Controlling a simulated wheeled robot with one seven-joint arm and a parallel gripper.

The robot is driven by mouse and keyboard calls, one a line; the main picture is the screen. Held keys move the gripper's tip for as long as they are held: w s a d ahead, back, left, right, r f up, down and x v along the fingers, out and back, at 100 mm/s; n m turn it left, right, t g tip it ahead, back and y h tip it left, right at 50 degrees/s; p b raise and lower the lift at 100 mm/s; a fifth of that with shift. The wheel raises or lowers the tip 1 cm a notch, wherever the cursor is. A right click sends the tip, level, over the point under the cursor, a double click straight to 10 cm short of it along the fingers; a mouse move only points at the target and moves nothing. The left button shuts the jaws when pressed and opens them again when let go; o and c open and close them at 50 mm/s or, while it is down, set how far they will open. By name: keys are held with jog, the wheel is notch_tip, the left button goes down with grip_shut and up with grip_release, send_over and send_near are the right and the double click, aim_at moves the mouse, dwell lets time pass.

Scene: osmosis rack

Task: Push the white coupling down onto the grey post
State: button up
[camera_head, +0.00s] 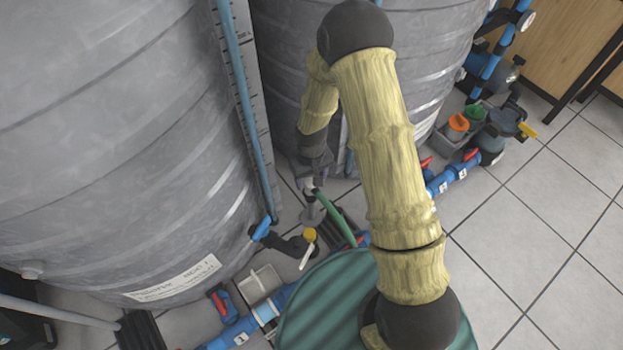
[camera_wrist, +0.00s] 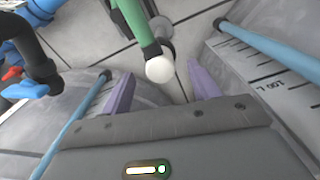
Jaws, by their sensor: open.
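The white coupling (camera_wrist: 160,69) shows as a round white end beside a dark collar on a green hose (camera_wrist: 130,20). In the wrist view it lies between the tips of my gripper (camera_wrist: 160,72), whose two purple fingers are apart. I see no finger clearly touching it. A grey round base (camera_wrist: 163,26) shows behind the coupling; it seems to belong to the grey post, which is mostly hidden. In the head view my gripper (camera_head: 311,183) is over this base (camera_head: 312,216). I cannot tell how far the coupling sits on the post.
Large grey ribbed tanks (camera_head: 120,150) stand close on both sides, with blue sight tubes (camera_head: 246,100) and a scale. Tiled floor (camera_head: 540,230) is open at right.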

notch_tip(320, 180, up, 14)
jog(key=p, duration=0.6)
jog(key=shift+f, duration=0.15)
